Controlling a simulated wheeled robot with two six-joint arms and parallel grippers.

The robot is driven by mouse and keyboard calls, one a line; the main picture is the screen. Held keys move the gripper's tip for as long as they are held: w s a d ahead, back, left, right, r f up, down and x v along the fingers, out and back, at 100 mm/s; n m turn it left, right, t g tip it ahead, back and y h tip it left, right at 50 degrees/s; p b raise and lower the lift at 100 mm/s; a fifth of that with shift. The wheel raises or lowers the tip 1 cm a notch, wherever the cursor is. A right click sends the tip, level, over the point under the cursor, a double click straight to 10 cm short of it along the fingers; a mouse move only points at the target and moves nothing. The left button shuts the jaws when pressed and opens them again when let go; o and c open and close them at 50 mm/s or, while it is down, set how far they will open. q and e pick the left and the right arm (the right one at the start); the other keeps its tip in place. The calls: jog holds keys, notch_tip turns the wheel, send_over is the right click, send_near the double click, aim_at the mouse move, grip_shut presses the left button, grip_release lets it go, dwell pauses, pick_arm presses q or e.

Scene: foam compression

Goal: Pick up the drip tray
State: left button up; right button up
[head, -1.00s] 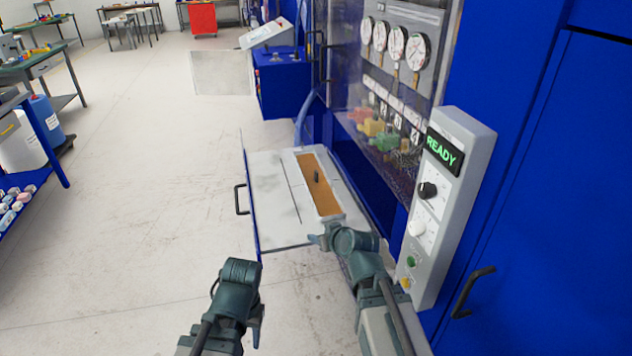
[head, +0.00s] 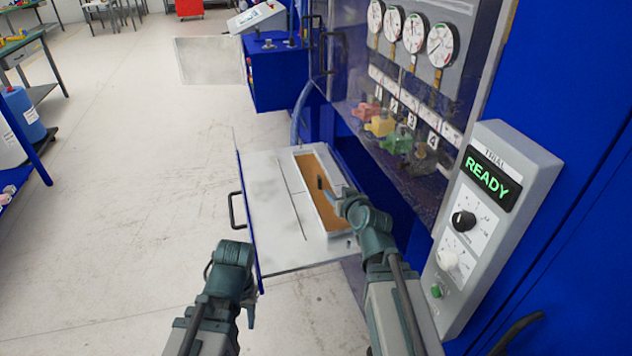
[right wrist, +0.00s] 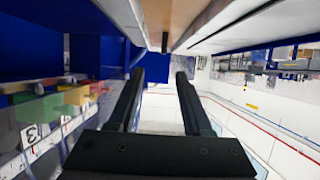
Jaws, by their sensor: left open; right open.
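The drip tray (head: 311,173) is a long narrow pale-rimmed tray with a brown inside. It lies in the right part of the pulled-out white drawer (head: 275,215). A small dark upright handle (head: 321,184) stands in its middle. My right gripper (head: 338,194) is open and empty at the near right part of the tray, close to the handle but apart from it. In the right wrist view the tray (right wrist: 165,12) and handle (right wrist: 165,42) show at the top, beyond the open fingers (right wrist: 158,82). My left gripper (head: 251,312) is open and empty, low in front of the drawer.
The drawer front has a black handle (head: 234,210). A grey control box (head: 490,225) reading READY stands at right on the blue machine. Gauges (head: 412,28) and coloured valves (head: 385,125) sit behind a clear panel.

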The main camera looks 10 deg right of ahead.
jog(key=b, duration=0.3)
send_near(320, 178)
jog(key=w+f, duration=0.2)
jog(key=w, duration=0.1)
jog(key=shift+w+d, duration=0.15)
jog(key=shift+d, duration=0.2)
jog(key=shift+w+a, duration=0.15)
jog(key=shift+w, duration=0.3)
jog(key=x, duration=0.1)
jog(key=b+x, duration=0.1)
jog(key=x, duration=0.2)
jog(key=shift+w+a+b, duration=0.3)
jog(key=shift+w+b, duration=0.1)
jog(key=shift+s, duration=0.1)
grip_shut()
dwell(0.4)
